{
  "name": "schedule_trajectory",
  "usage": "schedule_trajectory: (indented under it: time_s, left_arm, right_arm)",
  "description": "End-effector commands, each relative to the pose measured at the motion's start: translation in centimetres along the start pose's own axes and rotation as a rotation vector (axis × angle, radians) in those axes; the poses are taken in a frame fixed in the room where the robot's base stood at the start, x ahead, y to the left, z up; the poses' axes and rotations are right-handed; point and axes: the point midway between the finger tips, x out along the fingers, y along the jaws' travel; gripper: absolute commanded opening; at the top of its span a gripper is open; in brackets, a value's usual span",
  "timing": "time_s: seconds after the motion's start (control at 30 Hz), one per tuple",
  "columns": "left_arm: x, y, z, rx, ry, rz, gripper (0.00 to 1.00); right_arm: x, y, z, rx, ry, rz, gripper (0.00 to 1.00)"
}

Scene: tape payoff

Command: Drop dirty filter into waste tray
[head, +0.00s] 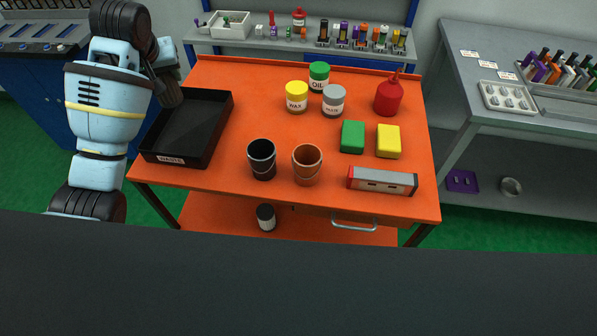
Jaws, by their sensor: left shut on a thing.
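My left gripper (164,76) is at the left, above the far left part of the black waste tray (205,137). It is shut on a dark brown, rounded thing (171,96) that looks like the dirty filter. My own arm hides part of it. The held thing overlaps the tray's far left corner in the picture; its height above the tray is hard to tell. The tray has a white label on its front wall, lies on the left end of the orange table, and looks empty where I can see into it. My right gripper is not in view.
The orange table (240,92) also bears a black cup (262,160), a copper cup (307,166), several labelled jars, a red oil can (388,97), green (352,137) and yellow (388,141) blocks, and a red-and-grey box (382,181). Grey benches stand behind and right.

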Motion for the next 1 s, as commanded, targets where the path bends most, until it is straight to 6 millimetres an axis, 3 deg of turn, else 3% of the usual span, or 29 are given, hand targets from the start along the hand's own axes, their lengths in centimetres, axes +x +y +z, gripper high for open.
schedule_trajectory:
  time_s: [0.4,0.87,0.9,1.0]
  left_arm:
    - [3.8,-0.1,2.2,-0.001,-0.002,-0.002,0.26]
    - [4.5,0.0,2.6,-0.001,0.001,-0.001,0.26]
    - [4.5,0.0,2.6,-0.001,0.001,-0.001,0.53]
    - [4.5,0.0,2.6,-0.001,0.0,-0.001,0.66]
  right_arm:
    - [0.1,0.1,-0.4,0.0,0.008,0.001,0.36]
    - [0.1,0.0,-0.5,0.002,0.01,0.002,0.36]
    - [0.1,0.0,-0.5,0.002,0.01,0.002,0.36]
    - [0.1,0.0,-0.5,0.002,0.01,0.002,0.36]
